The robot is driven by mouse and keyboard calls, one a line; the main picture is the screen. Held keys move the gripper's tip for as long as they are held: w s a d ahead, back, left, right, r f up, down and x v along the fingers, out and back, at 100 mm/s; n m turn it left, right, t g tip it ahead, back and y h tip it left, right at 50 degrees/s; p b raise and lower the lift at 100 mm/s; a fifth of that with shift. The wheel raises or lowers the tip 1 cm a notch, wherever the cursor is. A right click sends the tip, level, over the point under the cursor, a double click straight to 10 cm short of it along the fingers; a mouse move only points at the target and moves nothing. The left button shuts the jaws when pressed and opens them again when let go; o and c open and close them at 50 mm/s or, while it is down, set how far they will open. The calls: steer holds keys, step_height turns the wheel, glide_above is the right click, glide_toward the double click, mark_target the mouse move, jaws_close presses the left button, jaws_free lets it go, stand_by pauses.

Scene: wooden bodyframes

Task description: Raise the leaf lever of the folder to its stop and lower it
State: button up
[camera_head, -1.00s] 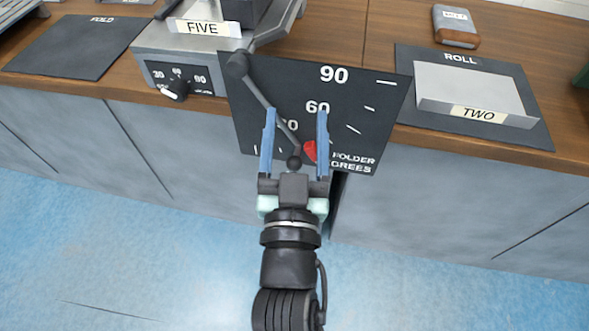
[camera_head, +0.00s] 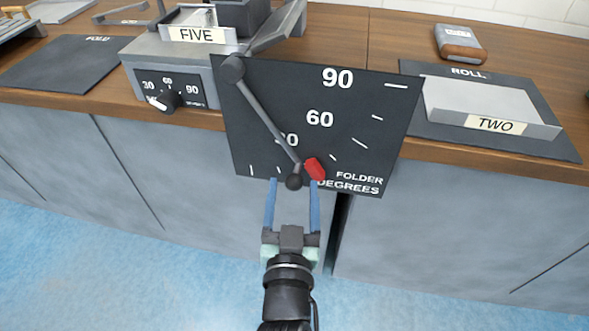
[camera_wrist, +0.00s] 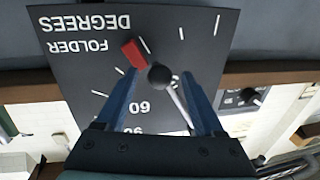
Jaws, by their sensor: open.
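The folder's leaf lever (camera_head: 265,115) is a grey rod sloping down to the right across a black degree panel (camera_head: 330,95) marked 90 and 60. It ends in a dark ball knob (camera_head: 294,182), also seen in the wrist view (camera_wrist: 160,77). A red marker (camera_head: 315,168) sits on the panel just right of the knob. It also shows in the wrist view (camera_wrist: 133,53). My gripper (camera_head: 293,183) is open, with its blue fingertips on either side of the knob. I cannot tell whether a finger touches it. The folder body (camera_head: 205,55) stands behind on the counter.
A small black dial (camera_head: 167,101) is on the folder's front, left of the panel. A tray labelled TWO (camera_head: 485,105) lies on the ROLL mat at right. A black FOLD mat (camera_head: 65,62) lies at left. Grey cabinet fronts (camera_head: 430,220) drop below the counter edge.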

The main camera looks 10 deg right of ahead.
mark_target(295, 170)
steer(key=shift+w+d+b, duration=0.2)
steer(key=shift+w, duration=1.15)
steer(key=shift+w+d+b, duration=0.15)
steer(key=shift+w+d, duration=0.05)
steer(key=shift+w, duration=1.15)
jaws_close()
